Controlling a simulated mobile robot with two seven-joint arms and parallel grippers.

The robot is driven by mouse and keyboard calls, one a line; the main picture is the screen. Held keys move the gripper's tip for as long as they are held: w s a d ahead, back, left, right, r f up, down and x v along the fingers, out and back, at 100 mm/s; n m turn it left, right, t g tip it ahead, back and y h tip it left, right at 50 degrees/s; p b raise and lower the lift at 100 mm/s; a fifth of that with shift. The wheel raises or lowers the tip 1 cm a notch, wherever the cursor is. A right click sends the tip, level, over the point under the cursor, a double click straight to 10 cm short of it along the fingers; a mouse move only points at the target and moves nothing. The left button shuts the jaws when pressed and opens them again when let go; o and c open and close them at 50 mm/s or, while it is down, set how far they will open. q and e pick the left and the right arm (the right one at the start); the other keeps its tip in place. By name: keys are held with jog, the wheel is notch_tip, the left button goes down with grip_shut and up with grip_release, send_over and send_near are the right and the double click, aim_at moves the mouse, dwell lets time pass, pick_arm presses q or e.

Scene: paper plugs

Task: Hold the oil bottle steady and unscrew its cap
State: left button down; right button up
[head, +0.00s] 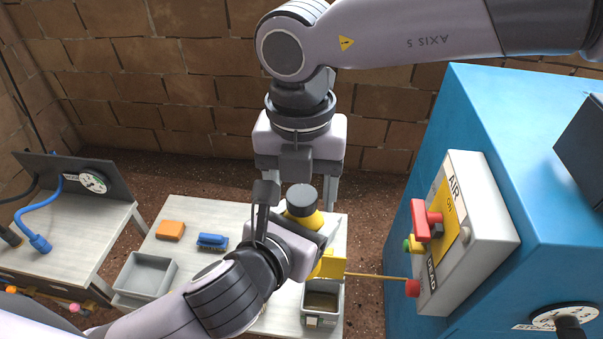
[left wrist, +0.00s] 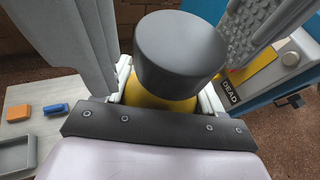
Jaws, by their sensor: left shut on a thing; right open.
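The oil bottle is yellow with a dark grey cap; its yellow shoulder (head: 303,218) shows in the head view, and the cap (head: 301,197) sits on top. My left gripper (head: 300,238) is shut on the bottle, below the cap, and hides much of its body. In the left wrist view, the cap (left wrist: 180,52) fills the middle above the yellow bottle (left wrist: 158,100). My right gripper (head: 300,188) points down from above, open, with one finger on each side of the cap. Its textured finger pad (left wrist: 245,40) shows apart from the cap at the right.
The pale table (head: 205,262) holds an orange block (head: 170,230), a blue brush (head: 212,241) and a grey tray (head: 146,276). A grey bin (head: 335,318) is at its front right. A blue cabinet (head: 500,110) with a control box (head: 480,235) stands right.

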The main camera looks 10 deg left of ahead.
jog(key=c, duration=1.1)
jog(key=shift+n, duration=1.8)
jog(key=o, duration=1.1)
